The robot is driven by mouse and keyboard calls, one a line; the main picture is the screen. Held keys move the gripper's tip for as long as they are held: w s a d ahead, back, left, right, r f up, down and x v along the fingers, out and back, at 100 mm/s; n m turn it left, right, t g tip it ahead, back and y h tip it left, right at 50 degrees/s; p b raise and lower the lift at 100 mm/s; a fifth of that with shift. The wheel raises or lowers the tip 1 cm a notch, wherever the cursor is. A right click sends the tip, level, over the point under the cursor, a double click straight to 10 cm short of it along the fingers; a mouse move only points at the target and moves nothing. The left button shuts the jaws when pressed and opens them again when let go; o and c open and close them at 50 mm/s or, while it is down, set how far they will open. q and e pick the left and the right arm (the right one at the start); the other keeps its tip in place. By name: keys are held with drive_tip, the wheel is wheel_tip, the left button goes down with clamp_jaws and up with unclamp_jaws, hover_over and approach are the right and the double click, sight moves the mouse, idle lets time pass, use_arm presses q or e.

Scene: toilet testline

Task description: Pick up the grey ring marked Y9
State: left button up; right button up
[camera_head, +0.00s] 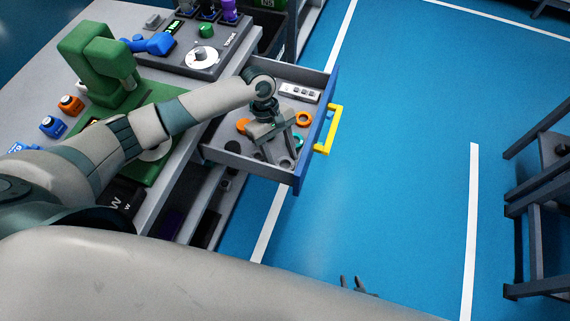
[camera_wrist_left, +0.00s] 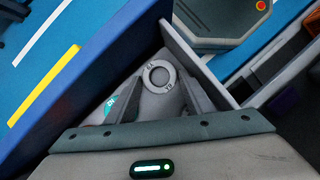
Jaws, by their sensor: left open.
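The grey ring marked Y9 (camera_wrist_left: 159,76) lies flat in the open drawer, near a drawer corner. In the head view a grey ring (camera_head: 287,163) shows beside the fingertips. My left gripper (camera_head: 279,153) points down into the drawer, open and empty. In the left wrist view its two fingers (camera_wrist_left: 162,88) stand on either side of the ring, with gaps between; I cannot tell their exact height above it. Two dark finger-like tips of my right gripper (camera_head: 355,284) show behind my arm at the bottom; the rest is hidden.
The drawer (camera_head: 232,160) has raised walls and a yellow handle (camera_head: 333,130). Orange rings (camera_head: 303,118) and a grey block with sockets (camera_head: 300,92) lie inside. A green machine (camera_head: 97,62) and a control panel (camera_head: 205,58) stand on the bench.

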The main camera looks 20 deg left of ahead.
sight(282, 160)
use_arm(q)
drive_tip(key=c, duration=0.7)
wheel_tip(282, 160, up, 18)
idle(0.4)
idle(0.4)
